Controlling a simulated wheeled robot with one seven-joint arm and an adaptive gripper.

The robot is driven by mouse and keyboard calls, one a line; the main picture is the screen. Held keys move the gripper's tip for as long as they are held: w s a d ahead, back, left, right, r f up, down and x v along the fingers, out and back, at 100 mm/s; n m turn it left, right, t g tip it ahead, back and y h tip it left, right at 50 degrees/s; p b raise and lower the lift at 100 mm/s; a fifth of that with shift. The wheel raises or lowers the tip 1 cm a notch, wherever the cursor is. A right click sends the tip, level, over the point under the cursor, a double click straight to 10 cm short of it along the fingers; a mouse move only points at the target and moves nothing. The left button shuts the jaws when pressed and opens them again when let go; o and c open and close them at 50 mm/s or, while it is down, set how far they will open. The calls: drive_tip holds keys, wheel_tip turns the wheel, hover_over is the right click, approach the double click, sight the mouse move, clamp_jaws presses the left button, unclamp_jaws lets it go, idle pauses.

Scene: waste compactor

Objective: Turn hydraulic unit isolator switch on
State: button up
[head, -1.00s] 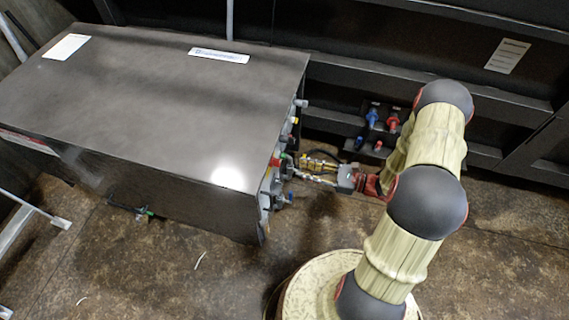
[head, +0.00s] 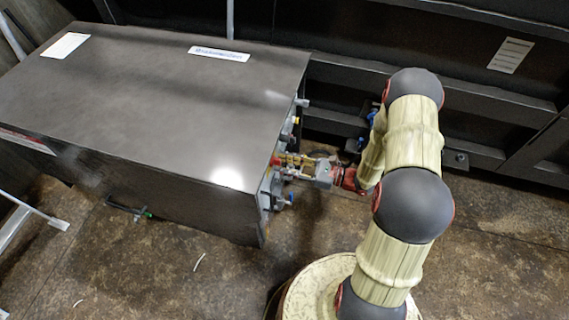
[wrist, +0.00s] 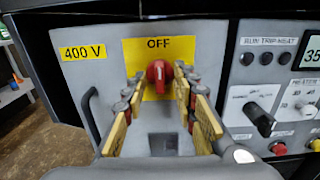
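The isolator switch is a red rotary knob (wrist: 158,75) on a yellow plate (wrist: 180,48) marked OFF, on the grey panel in the wrist view. A yellow 400 V label (wrist: 83,52) is at its upper left. My gripper (wrist: 157,84) is open, with one finger on either side of the knob in the picture. I cannot tell whether the fingers touch it. In the head view my gripper (head: 284,163) is at the right-hand side face of the dark cabinet (head: 150,80); the red knob is not clear there.
Right of the switch, the panel holds a black selector knob (wrist: 259,118), a red button (wrist: 278,148) and a display (wrist: 311,55). A black curved handle or cable (wrist: 90,110) is left of my fingers. Brown floor (head: 190,275) lies open in front of the cabinet.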

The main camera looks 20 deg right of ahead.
drive_tip(key=shift+c, duration=1.2)
drive_tip(key=c, duration=0.4)
clamp_jaws()
drive_tip(key=shift+m+p, duration=0.3)
drive_tip(key=shift+p, duration=0.15)
drive_tip(key=shift+r+m+p, duration=0.15)
drive_tip(key=shift+m+p, duration=0.75)
drive_tip(key=shift+p, duration=0.25)
drive_tip(key=m+p, duration=1)
drive_tip(key=m, duration=0.5)
drive_tip(key=shift+f, duration=0.2)
drive_tip(key=shift+m, duration=0.4)
